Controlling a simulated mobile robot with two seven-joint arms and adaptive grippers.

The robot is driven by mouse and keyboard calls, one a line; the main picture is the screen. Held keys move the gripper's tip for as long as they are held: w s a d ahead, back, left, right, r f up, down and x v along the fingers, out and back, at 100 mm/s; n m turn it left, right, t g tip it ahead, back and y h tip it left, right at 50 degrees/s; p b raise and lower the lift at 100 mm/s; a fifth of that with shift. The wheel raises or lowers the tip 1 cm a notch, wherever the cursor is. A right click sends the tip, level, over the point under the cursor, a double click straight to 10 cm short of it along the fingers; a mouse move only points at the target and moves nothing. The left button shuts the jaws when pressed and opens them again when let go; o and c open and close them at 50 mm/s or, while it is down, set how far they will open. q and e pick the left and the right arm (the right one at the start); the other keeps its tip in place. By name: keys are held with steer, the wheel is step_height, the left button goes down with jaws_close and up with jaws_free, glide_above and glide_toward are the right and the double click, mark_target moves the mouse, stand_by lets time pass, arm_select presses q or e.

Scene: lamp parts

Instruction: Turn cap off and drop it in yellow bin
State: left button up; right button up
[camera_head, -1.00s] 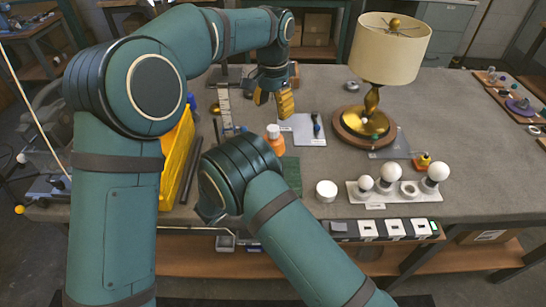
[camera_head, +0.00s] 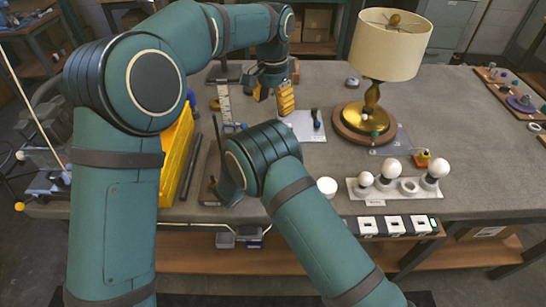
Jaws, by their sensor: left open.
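The yellow bin (camera_head: 176,152) stands at the left of the table, partly behind my left arm. My left gripper (camera_head: 273,97) has yellow fingertips, spread apart and empty, above the back middle of the table. My right arm's wrist (camera_head: 262,158) covers the middle front of the table, where the orange bottle with a white cap stood in view earlier; the bottle and its cap are hidden now. My right gripper's fingers are hidden behind that wrist.
A lamp (camera_head: 372,97) with a cream shade stands at the back right. A white sheet (camera_head: 303,128) lies near my left gripper.

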jaws_close()
arm_select(q)
steer(key=m, duration=1.9)
steer(key=shift+s, duration=0.1)
arm_select(e)
steer(key=shift+a, duration=0.1)
arm_select(q)
steer(key=m, duration=0.3)
steer(key=shift+m, duration=0.3)
steer(key=m, duration=0.4)
steer(key=shift+f, duration=4)
